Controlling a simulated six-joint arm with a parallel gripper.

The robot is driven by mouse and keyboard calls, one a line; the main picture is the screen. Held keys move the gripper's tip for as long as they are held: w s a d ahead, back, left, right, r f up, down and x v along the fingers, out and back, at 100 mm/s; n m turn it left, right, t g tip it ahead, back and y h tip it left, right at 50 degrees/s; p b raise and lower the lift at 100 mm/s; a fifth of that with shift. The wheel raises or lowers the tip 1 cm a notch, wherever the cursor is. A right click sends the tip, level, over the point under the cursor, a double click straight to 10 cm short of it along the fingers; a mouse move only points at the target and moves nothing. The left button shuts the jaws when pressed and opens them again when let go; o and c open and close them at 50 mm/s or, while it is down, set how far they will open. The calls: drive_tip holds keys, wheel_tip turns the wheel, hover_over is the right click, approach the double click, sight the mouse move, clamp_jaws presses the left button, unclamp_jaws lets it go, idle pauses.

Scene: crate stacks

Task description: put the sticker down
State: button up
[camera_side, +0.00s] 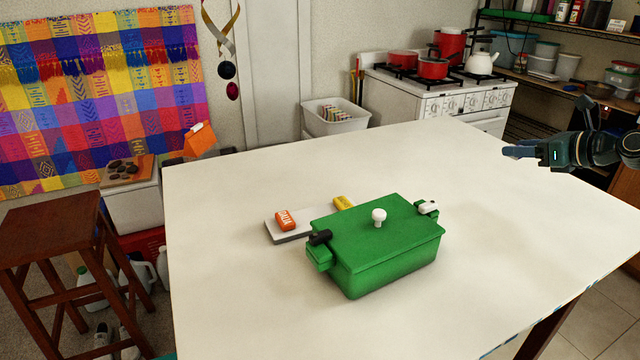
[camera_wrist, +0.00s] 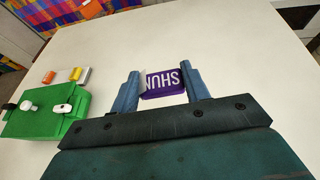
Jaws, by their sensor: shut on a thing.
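The purple sticker (camera_wrist: 166,86) with white letters is pinched between the two fingers of my gripper (camera_wrist: 163,90) in the wrist view. In the side view my gripper (camera_side: 515,152) is at the right, above the table's right side and well apart from the crate. The sticker cannot be made out there. A grey tray (camera_side: 289,238) lies on the table with an orange sticker block (camera_side: 285,221) and a yellow one (camera_side: 343,203) on it. The green crate hides part of this tray.
A closed green crate (camera_side: 395,269) stands mid-table, with a white knob (camera_side: 379,217) on its lid, a black clip (camera_side: 320,237) at left and a white clip (camera_side: 428,207) at right. A stove (camera_side: 440,95) stands behind.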

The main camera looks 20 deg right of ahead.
drive_tip(key=a+f, duration=0.2)
drive_tip(key=a, duration=0.1)
drive_tip(key=a+f+n+y, duration=0.1)
drive_tip(key=a+f, duration=0.1)
drive_tip(key=a, duration=0.1)
drive_tip(key=a+f+y, duration=0.1)
drive_tip(key=a+f, duration=0.2)
drive_tip(key=shift+w+a+f+n+g, duration=0.1)
drive_tip(key=shift+w+a+n+g, duration=0.05)
drive_tip(key=shift+a+n+g, duration=0.2)
drive_tip(key=shift+w+d, duration=0.1)
drive_tip(key=w+d+r+m+h, duration=0.2)
drive_tip(key=d+r, duration=0.4)
drive_tip(key=d, duration=0.3)
drive_tip(key=w+d+r+m+h, duration=0.1)
drive_tip(key=d+r+h, duration=0.1)
drive_tip(key=d+r, duration=0.65)
hover_over(513, 196)
drive_tip(key=shift+t, duration=0.45)
wheel_tip(513, 196, down, 18)
drive_tip(key=shift+r, duration=0.1)
drive_tip(key=shift+f, duration=0.2)
drive_tip(key=shift+f, duration=1.75)
drive_tip(key=shift+f, duration=0.1)
